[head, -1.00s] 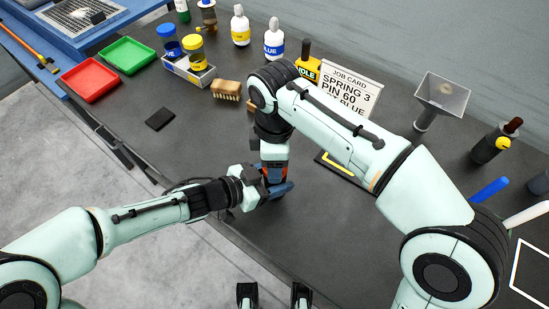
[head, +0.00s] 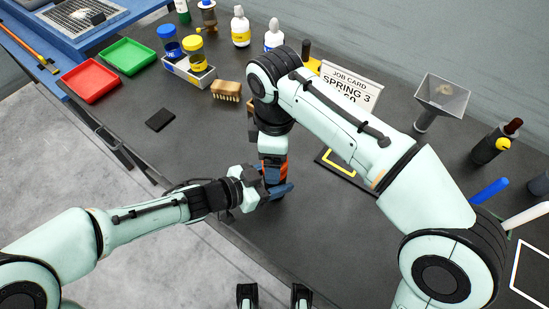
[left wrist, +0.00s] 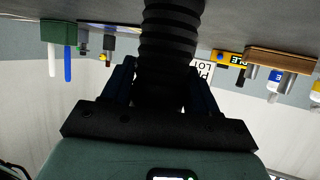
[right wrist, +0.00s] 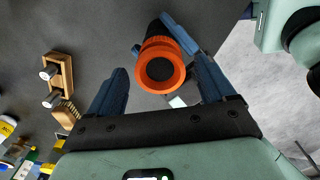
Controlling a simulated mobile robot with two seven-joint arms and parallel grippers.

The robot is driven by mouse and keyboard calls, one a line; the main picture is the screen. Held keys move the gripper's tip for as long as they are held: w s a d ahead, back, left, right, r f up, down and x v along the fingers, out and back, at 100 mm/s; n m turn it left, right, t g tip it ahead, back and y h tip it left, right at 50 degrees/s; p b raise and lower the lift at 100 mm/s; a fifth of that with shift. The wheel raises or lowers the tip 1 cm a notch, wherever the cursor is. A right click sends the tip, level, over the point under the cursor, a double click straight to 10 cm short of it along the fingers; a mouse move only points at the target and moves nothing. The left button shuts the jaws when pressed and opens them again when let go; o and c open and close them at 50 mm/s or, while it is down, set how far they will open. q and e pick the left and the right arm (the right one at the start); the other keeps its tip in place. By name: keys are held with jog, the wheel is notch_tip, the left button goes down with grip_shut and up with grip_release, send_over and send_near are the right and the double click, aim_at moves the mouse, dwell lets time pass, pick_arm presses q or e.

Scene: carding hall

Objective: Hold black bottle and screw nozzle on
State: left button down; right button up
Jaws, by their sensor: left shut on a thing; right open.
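The black ribbed bottle (left wrist: 170,45) stands between the fingers of my left gripper (left wrist: 165,75), which is shut on it. In the head view that left gripper (head: 279,190) shows low over the bench, and the bottle is mostly hidden. The orange nozzle (right wrist: 160,72) sits at the bottle's top, its round open end facing the right wrist camera. It also shows as a sliver in the head view (head: 283,170). How tightly it is screwed on cannot be told. My right gripper (right wrist: 162,82) is open above it, with a gap on both sides.
The job card (head: 350,87) stands behind my right arm. A wooden brush (head: 227,90), a black pad (head: 160,119) and a holder with jars (head: 190,74) lie to the left. A funnel on a stand (head: 441,97) is at the right.

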jog(key=shift+r, duration=1.15)
jog(key=shift+c, duration=0.5)
jog(key=n, duration=0.5)
jog(key=shift+r, duration=0.35)
jog(key=n, duration=0.1)
jog(key=r+n, duration=0.1)
jog(key=n, duration=0.3)
jog(key=r+n, duration=0.1)
jog(key=shift+r+n, duration=0.1)
jog(key=shift+n, duration=0.3)
send_over(266, 186)
jog(key=w+d, duration=0.2)
jog(key=shift+s+f, duration=0.2)
jog(key=shift+f, duration=3.85)
